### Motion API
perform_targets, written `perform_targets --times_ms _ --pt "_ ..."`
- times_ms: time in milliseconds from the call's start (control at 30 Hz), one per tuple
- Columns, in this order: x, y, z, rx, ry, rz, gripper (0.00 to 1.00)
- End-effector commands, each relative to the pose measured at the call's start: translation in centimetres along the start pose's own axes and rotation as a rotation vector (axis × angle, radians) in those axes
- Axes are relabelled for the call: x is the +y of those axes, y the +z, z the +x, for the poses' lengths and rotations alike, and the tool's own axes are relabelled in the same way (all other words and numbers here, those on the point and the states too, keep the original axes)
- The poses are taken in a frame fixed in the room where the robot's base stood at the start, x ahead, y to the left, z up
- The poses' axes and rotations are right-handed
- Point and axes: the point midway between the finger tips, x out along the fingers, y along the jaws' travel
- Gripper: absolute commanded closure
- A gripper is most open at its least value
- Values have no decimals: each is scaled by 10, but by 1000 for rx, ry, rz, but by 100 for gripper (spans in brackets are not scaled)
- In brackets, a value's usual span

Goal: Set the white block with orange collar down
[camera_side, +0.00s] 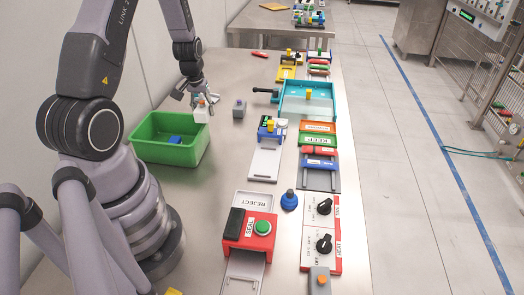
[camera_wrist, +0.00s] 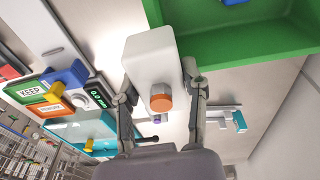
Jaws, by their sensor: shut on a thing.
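The white block with orange collar (camera_side: 202,116) is held in my gripper (camera_side: 199,97), at the far right corner of the green bin in the side view. In the wrist view the white block (camera_wrist: 150,58) lies between the two fingers of my gripper (camera_wrist: 160,82), with its orange collar (camera_wrist: 158,100) facing the camera. My gripper is shut on it. I cannot tell whether its underside touches the table or hangs above it.
The green bin (camera_side: 160,158) holds a blue piece (camera_side: 174,140); its wall (camera_wrist: 245,45) is close to the block. A small grey block (camera_side: 239,110) stands to the right on bare table. A blue-and-yellow device (camera_side: 270,129) and a turquoise tray (camera_side: 285,108) are farther right.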

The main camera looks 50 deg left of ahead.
Motion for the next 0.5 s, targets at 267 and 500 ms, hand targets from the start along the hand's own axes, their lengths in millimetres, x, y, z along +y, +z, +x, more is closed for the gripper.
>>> perform_targets --times_ms 267,500 --pt "67 66 18 -6 -14 21 96" --pt "74 85 42 -2 -36 22 96"
